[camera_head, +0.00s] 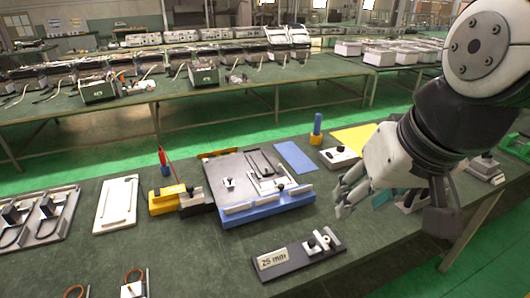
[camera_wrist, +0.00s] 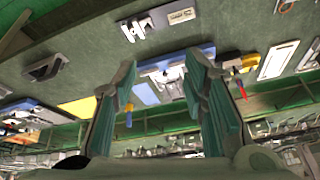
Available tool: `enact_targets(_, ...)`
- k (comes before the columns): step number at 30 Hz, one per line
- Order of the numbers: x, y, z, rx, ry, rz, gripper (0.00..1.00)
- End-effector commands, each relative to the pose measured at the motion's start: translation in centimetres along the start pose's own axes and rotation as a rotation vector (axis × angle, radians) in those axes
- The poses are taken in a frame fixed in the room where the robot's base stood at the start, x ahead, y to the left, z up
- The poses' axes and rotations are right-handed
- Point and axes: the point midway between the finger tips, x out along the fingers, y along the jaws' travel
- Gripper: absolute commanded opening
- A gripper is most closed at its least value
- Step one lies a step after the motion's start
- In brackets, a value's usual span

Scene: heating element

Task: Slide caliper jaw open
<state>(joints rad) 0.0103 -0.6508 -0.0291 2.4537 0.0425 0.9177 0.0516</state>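A dark block labelled "25 mm" (camera_head: 290,262) lies near the front of the green table. A pale metal caliper-like piece with a small dark knob (camera_head: 323,241) sits at its right end. In the wrist view the block (camera_wrist: 158,22) is at the top, with its label to the right and the metal jaw piece (camera_wrist: 136,29) to the left. My gripper (camera_head: 364,198) is above and to the right of the block, apart from it. In the wrist view its two teal fingers (camera_wrist: 160,62) are spread with nothing held between them. The jaw gap is too small to tell.
A blue-edged fixture (camera_head: 268,208) stands behind the block, with a yellow-and-black block (camera_head: 167,200) to its left. A white plate (camera_head: 117,204) lies farther left. Table around the block is mostly clear.

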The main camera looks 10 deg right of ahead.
Motion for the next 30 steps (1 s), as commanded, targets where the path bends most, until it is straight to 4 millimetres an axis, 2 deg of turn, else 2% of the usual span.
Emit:
enact_targets(1,1.4,0.1,-0.9,0.056,-0.042,-0.011,0.4)
enact_targets(11,10.0,1.7,-6.6,0.519,-0.301,-0.051,0.4)
enact_targets(18,17.9,4.1,-9.6,0.857,-0.47,-0.019,0.4)
enact_targets(24,24.6,6.6,-11.0,1.111,-0.583,0.036,0.4)
enact_targets(27,26.9,7.6,-11.2,1.198,-0.618,0.061,0.4)
enact_targets(30,28.4,8.2,-11.3,1.252,-0.639,0.078,0.4)
